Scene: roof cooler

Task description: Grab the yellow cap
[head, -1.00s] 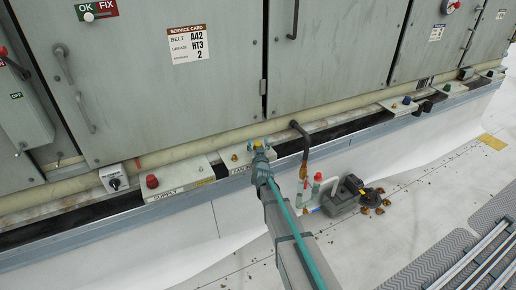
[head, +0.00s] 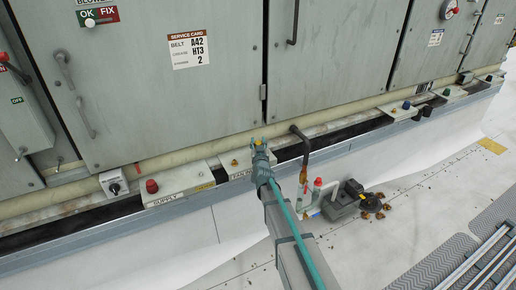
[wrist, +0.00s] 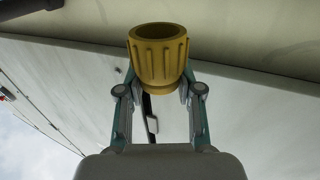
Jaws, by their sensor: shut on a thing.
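The yellow cap (wrist: 158,58) is ribbed, with an open hollow end facing up in the wrist view. My gripper (wrist: 160,88) is shut on its lower part, one finger on each side. In the head view the cap (head: 257,142) is a small yellow spot at the tip of my gripper (head: 259,149), in front of the cabinet base above the ledge. No support shows directly under the cap in the wrist view.
Grey cabinet doors (head: 180,90) rise behind the gripper. A dark bent pipe (head: 304,150) stands close to its right. A red knob (head: 152,186) sits on the ledge to the left. Bottles and a dark grey device (head: 343,205) stand on the floor at right.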

